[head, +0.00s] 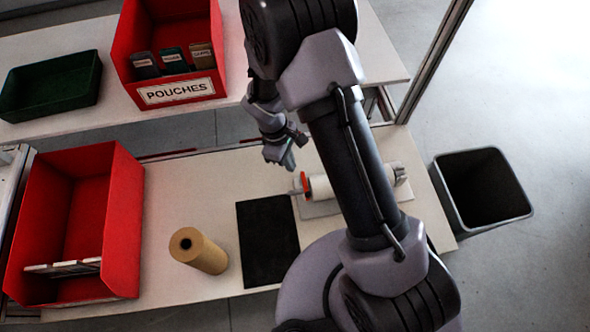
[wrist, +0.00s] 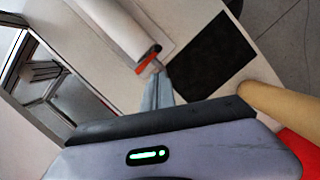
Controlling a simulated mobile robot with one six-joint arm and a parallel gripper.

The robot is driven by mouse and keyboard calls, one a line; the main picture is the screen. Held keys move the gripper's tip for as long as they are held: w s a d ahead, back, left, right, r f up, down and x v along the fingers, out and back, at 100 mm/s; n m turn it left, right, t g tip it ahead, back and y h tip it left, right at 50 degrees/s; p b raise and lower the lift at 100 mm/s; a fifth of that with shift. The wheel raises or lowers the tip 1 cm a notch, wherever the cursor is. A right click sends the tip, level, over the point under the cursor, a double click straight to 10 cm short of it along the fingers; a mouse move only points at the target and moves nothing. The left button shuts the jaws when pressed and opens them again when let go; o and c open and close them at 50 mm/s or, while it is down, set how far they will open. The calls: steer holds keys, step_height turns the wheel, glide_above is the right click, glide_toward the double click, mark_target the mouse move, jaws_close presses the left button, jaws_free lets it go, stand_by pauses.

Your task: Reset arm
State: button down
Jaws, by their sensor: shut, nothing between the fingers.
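My gripper (head: 289,160) hangs above the white table (head: 178,205) in the head view, near its back edge. Its fingers are shut and hold nothing. In the wrist view the shut fingers (wrist: 158,88) reach up from the gripper body. They appear close to the orange-red ring on the end of a white roll (wrist: 125,30). In the head view this roll (head: 321,187) lies on a pale base, partly hidden behind my arm. Whether the fingers are level with the roll is hard to tell.
A black mat (head: 267,240) and a brown paper roll (head: 199,251) are on the table. A red bin (head: 122,215) stands left. Behind are a red POUCHES bin (head: 122,45) and a green tray (head: 50,84). A dark waste bin (head: 482,190) stands right.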

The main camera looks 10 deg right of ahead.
steer(key=shift+v, duration=1.05)
steer(key=s+d+r+m+t+y+b, duration=0.25)
steer(key=r+m, duration=0.55)
steer(key=r, duration=1.1)
steer(key=s+d+r+m+t+y+b, duration=0.1)
steer(key=s+r+m+t, duration=0.1)
steer(key=s, duration=0.4)
steer(key=s+r+m+t+b, duration=0.2)
steer(key=s+r+m, duration=0.3)
steer(key=s+m, duration=0.1)
steer(key=shift+s+d+r+t+y, duration=0.35)
steer(key=shift+s+d, duration=0.05)
steer(key=shift+s, duration=0.2)
